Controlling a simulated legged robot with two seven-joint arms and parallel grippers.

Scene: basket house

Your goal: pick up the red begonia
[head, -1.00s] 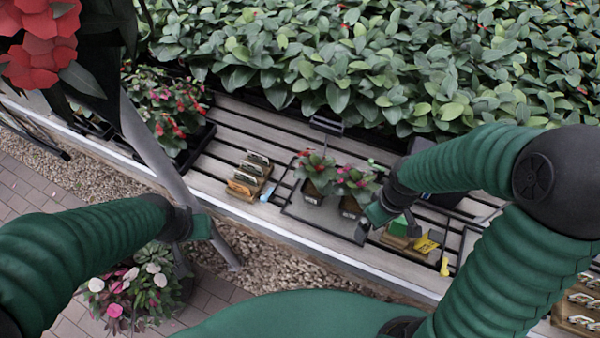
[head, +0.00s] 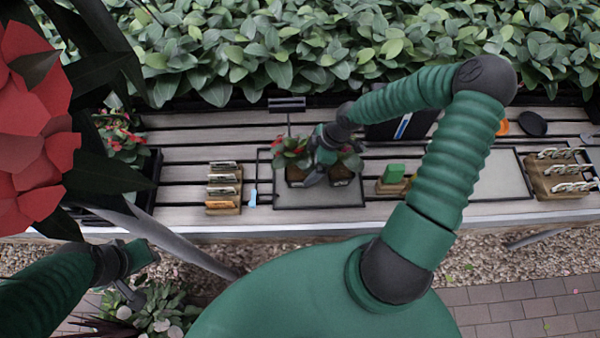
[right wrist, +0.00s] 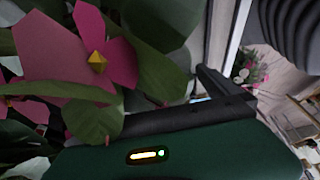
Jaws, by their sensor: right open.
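A small potted plant with red flowers, the red begonia (head: 287,153), stands on a grey tray (head: 345,196) on the slatted bench. A second potted plant with pink flowers (head: 348,160) stands just to its right. My right gripper (head: 316,172) is open and low between the two plants, overlapping both in the head view; contact is unclear. In the right wrist view, a pink flower (right wrist: 75,50) and leaves fill the left side close up, beside the dark gripper part. My left gripper (head: 142,256) hangs at lower left, away from the bench; its jaws are unclear.
A wooden rack of labels (head: 224,188) stands left of the tray. A green block (head: 394,174) and a wooden rack of tools (head: 562,172) are to the right. Dense foliage (head: 300,50) lines the back. Large red flowers (head: 30,120) hang close at far left.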

